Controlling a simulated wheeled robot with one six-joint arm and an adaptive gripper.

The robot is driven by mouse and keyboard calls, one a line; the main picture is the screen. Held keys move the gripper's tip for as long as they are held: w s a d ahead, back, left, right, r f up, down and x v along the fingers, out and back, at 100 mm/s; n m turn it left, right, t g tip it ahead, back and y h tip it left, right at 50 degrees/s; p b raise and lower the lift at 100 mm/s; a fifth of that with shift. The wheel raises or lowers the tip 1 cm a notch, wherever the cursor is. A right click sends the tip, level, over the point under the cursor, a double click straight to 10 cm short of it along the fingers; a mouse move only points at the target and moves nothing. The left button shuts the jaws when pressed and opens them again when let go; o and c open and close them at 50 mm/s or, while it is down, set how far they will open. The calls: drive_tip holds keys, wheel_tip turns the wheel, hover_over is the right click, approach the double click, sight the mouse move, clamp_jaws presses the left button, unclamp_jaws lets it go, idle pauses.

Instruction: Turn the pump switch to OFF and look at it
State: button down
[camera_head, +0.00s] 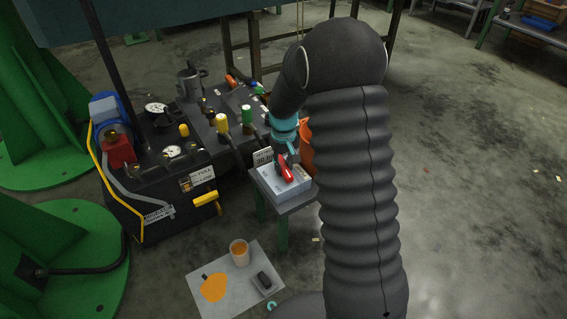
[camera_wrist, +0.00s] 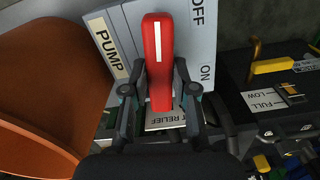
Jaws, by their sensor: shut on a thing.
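The pump switch is a red handle (camera_head: 286,172) on a light grey box (camera_head: 270,184) that rests on a small stand. In the wrist view the red handle (camera_wrist: 158,50) has a white stripe and points to the top of the picture. The box face (camera_wrist: 190,50) carries the words PUMP, OFF and ON; OFF is right of the handle's far end, ON lower down. I cannot tell for sure which mark the handle is set to. My gripper (camera_wrist: 160,92) has its fingers on both sides of the handle's near part, shut on it.
A dark pump unit (camera_head: 150,190) with gauges, coloured valve handles and a yellow lever stands left of the box. An orange container (camera_wrist: 50,90) is close on the left in the wrist view. A sheet (camera_head: 225,285) with a cup and orange spill lies on the floor.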

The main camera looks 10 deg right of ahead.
sight(283, 165)
drive_tip(key=shift+w+n, duration=0.1)
drive_tip(key=shift+n, duration=0.8)
drive_tip(key=c, duration=0.9)
unclamp_jaws()
drive_tip(key=shift+a, duration=0.1)
wheel_tip(283, 165, up, 12)
